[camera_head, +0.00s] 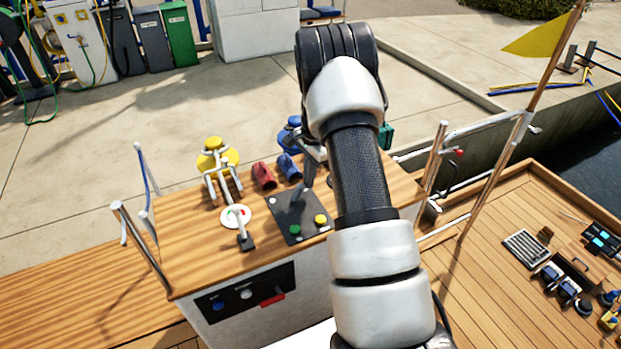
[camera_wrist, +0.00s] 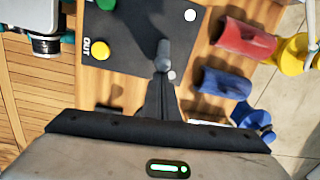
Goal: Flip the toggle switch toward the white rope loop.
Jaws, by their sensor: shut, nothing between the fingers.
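The dark switch panel (camera_head: 283,222) lies on the wooden console top, with a green and a yellow button at its near edge. A grey toggle lever (camera_wrist: 163,54) stands up from the panel in the wrist view. My gripper (camera_wrist: 161,82) is shut and empty, its narrow dark fingertips right at the lever; I cannot tell whether they touch it. In the head view my gripper (camera_head: 308,172) reaches down over the panel's far right part, and my arm hides some of the console. I cannot clearly make out a white rope loop.
A white disc with a lever (camera_head: 237,217) stands left of the panel. A yellow-topped winch (camera_head: 213,157), a red piece (camera_head: 263,175) and a blue piece (camera_head: 289,167) stand behind it. Metal rails (camera_head: 140,245) edge the console. Small gear lies on the right deck.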

